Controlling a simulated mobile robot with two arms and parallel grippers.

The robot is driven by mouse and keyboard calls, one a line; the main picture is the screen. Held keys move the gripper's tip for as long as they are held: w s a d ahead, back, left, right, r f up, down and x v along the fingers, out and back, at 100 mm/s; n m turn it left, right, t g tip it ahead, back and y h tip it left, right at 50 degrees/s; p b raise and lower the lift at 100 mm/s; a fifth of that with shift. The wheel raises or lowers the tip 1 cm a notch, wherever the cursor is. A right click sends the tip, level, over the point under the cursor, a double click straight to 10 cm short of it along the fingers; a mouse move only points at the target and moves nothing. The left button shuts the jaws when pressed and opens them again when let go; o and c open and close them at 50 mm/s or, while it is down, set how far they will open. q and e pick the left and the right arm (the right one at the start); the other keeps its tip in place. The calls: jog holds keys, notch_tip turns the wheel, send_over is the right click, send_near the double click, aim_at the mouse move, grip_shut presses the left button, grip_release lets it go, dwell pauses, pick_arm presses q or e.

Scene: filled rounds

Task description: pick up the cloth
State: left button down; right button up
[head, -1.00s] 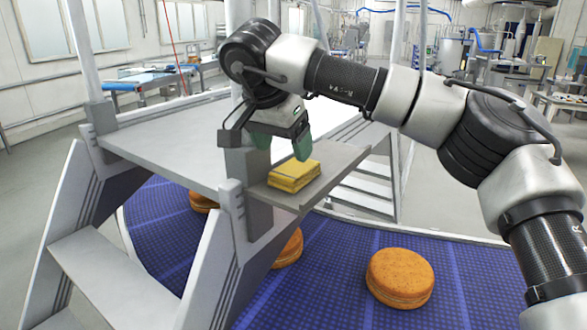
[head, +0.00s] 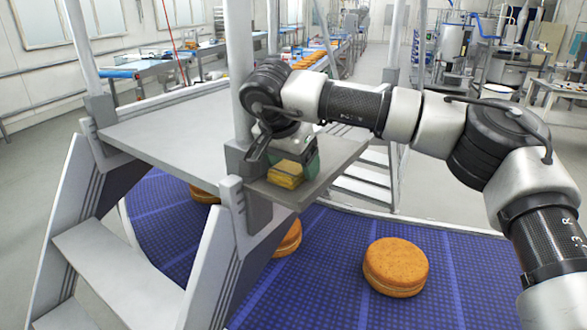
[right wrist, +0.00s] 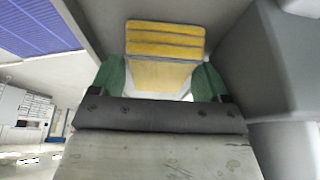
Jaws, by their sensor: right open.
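The cloth (head: 285,177) is a yellow folded pad lying on a small grey shelf (head: 328,168) at the side of the steel platform. My right gripper (head: 293,163) is over it, pointing down, with green fingertips. It is open, and the fingers hide part of the cloth in the head view. In the right wrist view the cloth (right wrist: 165,42) shows its folded layers, between and beyond the two green fingers (right wrist: 160,78). I cannot tell whether the fingers touch it. My left gripper is not in view.
A platform with steps (head: 110,262) and upright posts (head: 240,60) stands close to my right arm. Below it, a blue conveyor belt (head: 330,250) carries orange-brown round cakes (head: 396,266). A bare platform top (head: 165,138) lies left of the shelf.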

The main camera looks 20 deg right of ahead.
aim_at(293, 164)
jog(key=shift+f, duration=0.15)
jog(key=shift+c, duration=0.4)
jog(key=c, duration=0.6)
jog(key=shift+r+b, duration=0.4)
jog(key=shift+r, duration=0.3)
notch_tip(293, 164, up, 3)
jog(key=shift+b, duration=0.75)
jog(key=s, duration=0.1)
jog(key=s+r+b, duration=0.1)
jog(key=s+b, duration=0.1)
jog(key=shift+s+a+r, duration=0.2)
jog(key=shift+s+r, duration=0.1)
jog(key=shift+r, duration=0.1)
jog(key=s+r+b, duration=0.1)
jog(key=s+r, duration=0.4)
jog(key=s, duration=0.3)
jog(key=shift+a, duration=0.25)
